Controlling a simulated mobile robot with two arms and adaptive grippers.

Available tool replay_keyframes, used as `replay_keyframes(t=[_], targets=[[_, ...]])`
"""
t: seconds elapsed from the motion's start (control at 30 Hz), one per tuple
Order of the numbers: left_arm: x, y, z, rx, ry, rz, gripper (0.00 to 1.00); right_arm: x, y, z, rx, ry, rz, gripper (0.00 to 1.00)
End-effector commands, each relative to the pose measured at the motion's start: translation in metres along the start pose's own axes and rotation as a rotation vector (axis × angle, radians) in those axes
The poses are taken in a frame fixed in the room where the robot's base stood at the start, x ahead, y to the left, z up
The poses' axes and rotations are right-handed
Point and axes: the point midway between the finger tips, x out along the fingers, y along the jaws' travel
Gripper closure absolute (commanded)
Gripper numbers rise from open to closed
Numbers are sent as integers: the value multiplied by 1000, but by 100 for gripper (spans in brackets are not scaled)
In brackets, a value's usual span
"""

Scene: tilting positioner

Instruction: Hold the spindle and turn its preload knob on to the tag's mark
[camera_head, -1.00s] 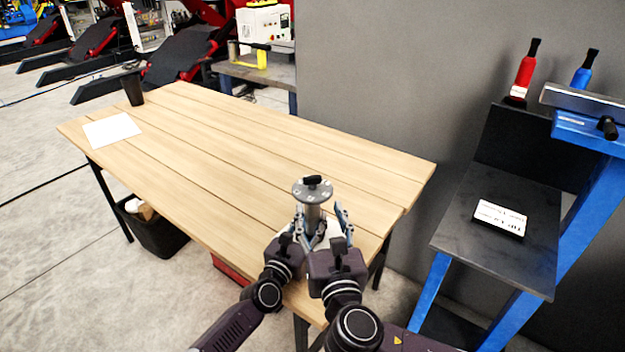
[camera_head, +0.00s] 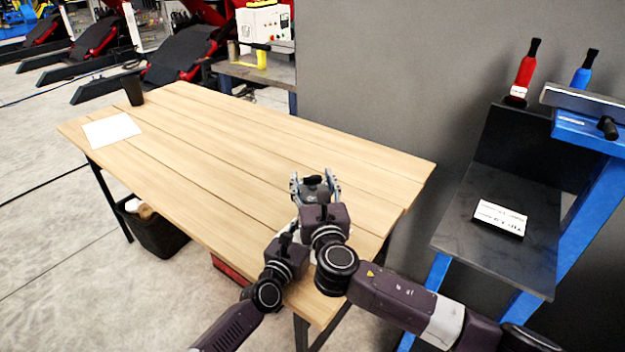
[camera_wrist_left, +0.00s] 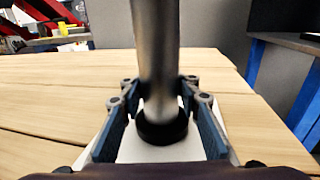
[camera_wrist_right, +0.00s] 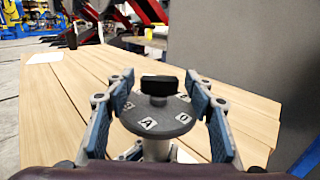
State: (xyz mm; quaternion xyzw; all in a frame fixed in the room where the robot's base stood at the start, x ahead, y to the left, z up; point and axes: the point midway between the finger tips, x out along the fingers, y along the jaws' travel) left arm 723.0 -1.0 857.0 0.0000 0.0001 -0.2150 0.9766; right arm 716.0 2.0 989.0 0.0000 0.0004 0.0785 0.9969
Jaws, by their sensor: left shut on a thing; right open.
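The spindle is a grey metal post (camera_wrist_left: 157,45) on a black round foot (camera_wrist_left: 160,128), upright on the wooden table. My left gripper (camera_wrist_left: 158,98) is shut on the post low down; in the head view my right gripper mostly hides this hold. On top is a grey disc (camera_wrist_right: 150,121) with several white lettered plates, one reading "A", and a black bar-shaped knob (camera_wrist_right: 158,85). My right gripper (camera_head: 316,185) is open, its fingers on either side of the disc and knob. A white tag (camera_head: 501,216) with print too small to read lies on the dark stand at right.
The wooden table (camera_head: 230,150) is mostly clear. A white sheet (camera_head: 111,130) and a black cup (camera_head: 133,90) are at its far left. A white sheet (camera_wrist_left: 215,135) lies under the spindle. A grey wall (camera_head: 400,80) stands behind; the blue-legged stand (camera_head: 470,250) is at right.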

Motion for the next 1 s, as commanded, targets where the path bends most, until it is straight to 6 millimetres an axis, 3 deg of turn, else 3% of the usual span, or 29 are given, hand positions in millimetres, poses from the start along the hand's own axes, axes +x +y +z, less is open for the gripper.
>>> replay_keyframes(t=[0.27, 0.67, 1.0], targets=[[0, 0, -1, 0, 2, 0, 100, 1, 0, 0, 1, 0, 1, 51], [0, 0, -1, 0, 2, 0, 100, 1, 0, 0, 0, 0, 0, 94], [0, 0, -1, 0, 2, 0, 100, 2, 2, 0, 3, 0, -147, 94]])
